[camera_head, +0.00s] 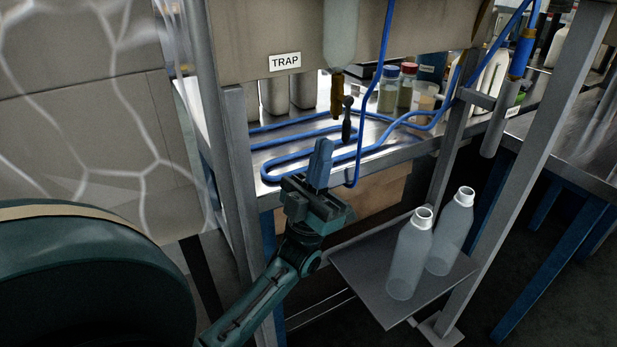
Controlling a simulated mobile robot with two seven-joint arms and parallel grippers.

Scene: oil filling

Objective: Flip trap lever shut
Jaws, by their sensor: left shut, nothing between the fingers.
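The trap is marked by a white "TRAP" label (285,62) on the grey-brown frame panel. Right of the label, a clear cylinder (340,35) hangs down to a brass fitting (337,95). A small dark lever (347,120) with a rounded top stands beside the fitting, on its right, hanging down past its lower end. My left gripper (321,150) is shut and empty, pointing up, just below and left of the lever, with a small gap visible between them. I cannot tell their difference in depth. My right gripper is not in view.
Blue tubing (290,154) loops over the metal bench behind my gripper and hangs down close to its right. Jars (388,90) stand farther back. Two translucent bottles (409,255) stand on a low grey shelf (352,272). Frame posts (237,170) rise on both sides.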

